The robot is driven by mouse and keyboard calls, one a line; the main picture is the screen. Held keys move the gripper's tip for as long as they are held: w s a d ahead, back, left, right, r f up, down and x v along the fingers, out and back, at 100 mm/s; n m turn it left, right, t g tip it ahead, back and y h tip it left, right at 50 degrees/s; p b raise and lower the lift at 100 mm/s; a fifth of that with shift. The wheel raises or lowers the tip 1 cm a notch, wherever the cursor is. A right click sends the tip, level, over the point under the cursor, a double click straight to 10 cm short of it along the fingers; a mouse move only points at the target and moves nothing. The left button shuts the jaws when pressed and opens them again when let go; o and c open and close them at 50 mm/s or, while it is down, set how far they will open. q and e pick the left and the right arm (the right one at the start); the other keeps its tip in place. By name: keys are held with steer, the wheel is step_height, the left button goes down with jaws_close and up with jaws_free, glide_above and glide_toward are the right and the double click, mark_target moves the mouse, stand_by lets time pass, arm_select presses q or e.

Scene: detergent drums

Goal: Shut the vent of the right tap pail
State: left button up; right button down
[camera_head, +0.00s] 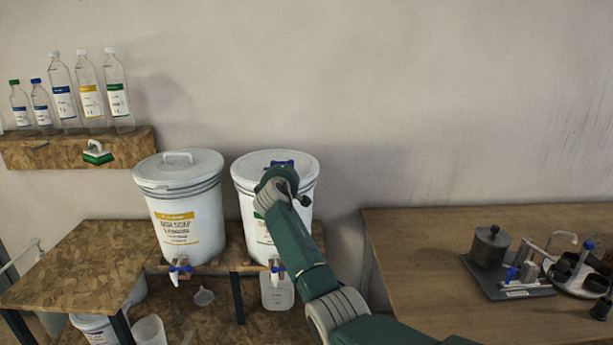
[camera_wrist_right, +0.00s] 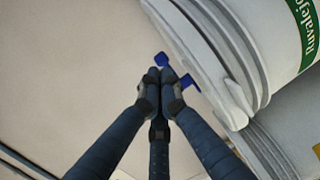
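The right tap pail (camera_head: 270,222) is white with a green-edged label, a lid and a blue tap low on its front. Its blue vent (camera_head: 281,163) sits on the lid toward the back; it also shows in the right wrist view (camera_wrist_right: 187,82). My right gripper (camera_wrist_right: 160,77) is at the vent, its fingertips drawn together with blue parts showing just past and beside them. I cannot tell whether they touch the vent. In the head view, my right wrist hides the fingers and part of the lid. My left gripper is not in view.
The left tap pail (camera_head: 180,205) stands close beside, on the same wooden stand (camera_head: 80,262). A shelf (camera_head: 60,152) with several bottles is at upper left. A table (camera_head: 420,250) at right holds a dark pot (camera_head: 489,248) and a tray; its left part is clear.

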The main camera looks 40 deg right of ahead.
arm_select(q)
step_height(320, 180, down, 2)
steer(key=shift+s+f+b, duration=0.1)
steer(key=shift+b, duration=0.95)
arm_select(e)
steer(key=s+r, duration=0.1)
steer(key=s, duration=0.8)
steer(key=shift+s+d, duration=0.25)
steer(key=shift+a+r, duration=0.1)
